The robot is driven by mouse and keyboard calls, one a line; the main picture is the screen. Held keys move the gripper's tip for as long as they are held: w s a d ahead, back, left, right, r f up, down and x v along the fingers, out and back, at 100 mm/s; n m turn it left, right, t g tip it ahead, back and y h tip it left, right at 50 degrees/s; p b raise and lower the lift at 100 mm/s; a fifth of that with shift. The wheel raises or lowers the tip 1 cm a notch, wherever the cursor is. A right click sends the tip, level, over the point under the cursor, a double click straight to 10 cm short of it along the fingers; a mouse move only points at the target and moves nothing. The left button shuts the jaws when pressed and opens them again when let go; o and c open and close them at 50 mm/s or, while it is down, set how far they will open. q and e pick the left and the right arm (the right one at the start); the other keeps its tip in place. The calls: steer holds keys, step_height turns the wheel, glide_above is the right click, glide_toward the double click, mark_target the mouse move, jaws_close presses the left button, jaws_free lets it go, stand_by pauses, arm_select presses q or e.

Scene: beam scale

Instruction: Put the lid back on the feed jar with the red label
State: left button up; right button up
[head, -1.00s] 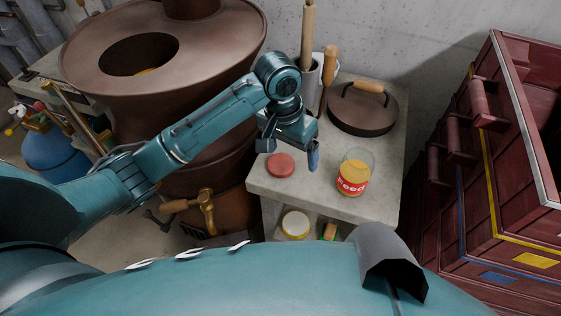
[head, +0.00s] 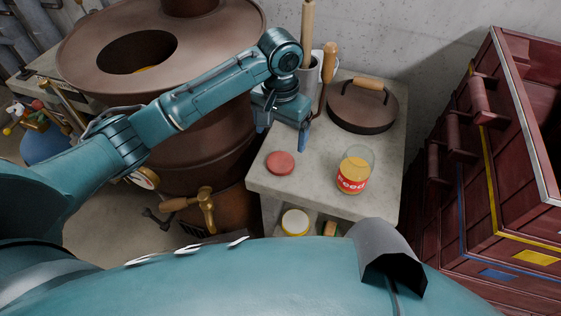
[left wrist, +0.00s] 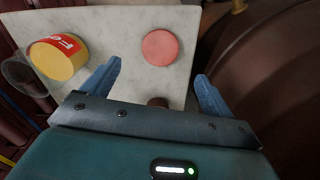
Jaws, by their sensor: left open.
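The feed jar (head: 354,172) stands upright and uncovered on the stone counter, with a red label and yellow feed inside. It also shows in the left wrist view (left wrist: 62,58). A round red lid (head: 280,162) lies flat on the counter to the left of the jar, apart from it. In the left wrist view the lid (left wrist: 160,47) lies beyond and between my open fingers. My left gripper (head: 283,138) is open and empty, above the counter's back left part, behind the lid. My right gripper is not in view.
A brown pan lid (head: 362,106) with a wooden handle sits behind the jar. A pot of utensils (head: 311,78) stands at the back. A large brown vessel (head: 170,120) is at left, red drawers (head: 480,190) at right. Another jar (head: 295,222) stands on the lower shelf.

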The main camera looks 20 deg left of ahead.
arm_select(q)
glide_above(281, 160)
steer(key=f, duration=0.4)
steer(key=shift+s, duration=0.25)
steer(key=shift+w+f, duration=0.15)
steer(key=shift+f, duration=1.2)
steer(key=shift+w+f, duration=0.15)
steer(key=shift+f, duration=1.15)
steer(key=c, duration=1.1)
